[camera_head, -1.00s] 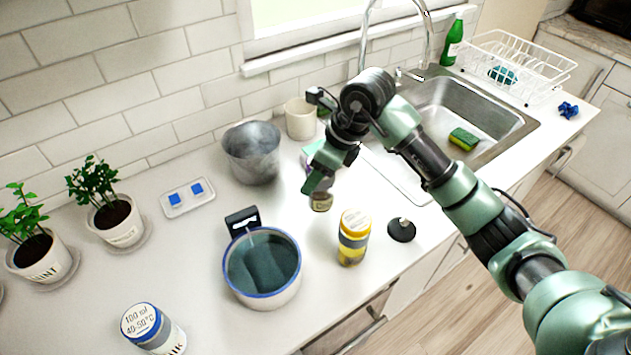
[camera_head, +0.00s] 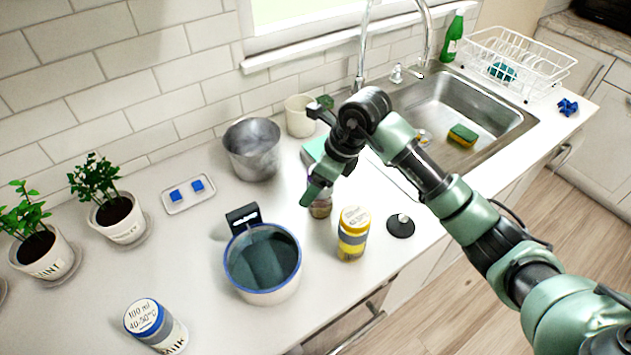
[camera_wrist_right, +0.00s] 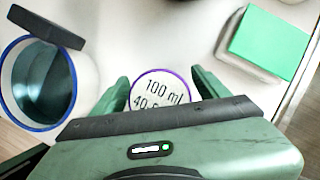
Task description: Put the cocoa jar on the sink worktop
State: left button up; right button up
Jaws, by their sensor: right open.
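A small jar with brownish contents (camera_head: 320,208) stands on the worktop, partly hidden by my right gripper. In the right wrist view its white lid (camera_wrist_right: 160,92) has a purple rim and reads "100 ml"; no name shows, so I cannot read whether it says cocoa. My right gripper (camera_head: 318,190) is open over this jar; in the wrist view its fingers (camera_wrist_right: 160,84) stand either side of the lid, with no clear grip. The sink (camera_head: 475,100) is at the right, with worktop (camera_head: 545,108) around it. My left gripper is out of view.
Close by stand a yellow-lidded jar (camera_head: 353,235), a blue-rimmed pot (camera_head: 262,292), a green-topped box (camera_wrist_right: 268,42) and a black round object (camera_head: 400,226). A metal pot (camera_head: 252,150) and cream mug (camera_head: 299,118) stand behind. A dish rack (camera_head: 520,62) and green bottle (camera_head: 452,38) are beyond the sink.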

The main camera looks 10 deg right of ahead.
jog(key=b+v, duration=0.2)
jog(key=v, duration=1)
jog(key=shift+b, duration=0.35)
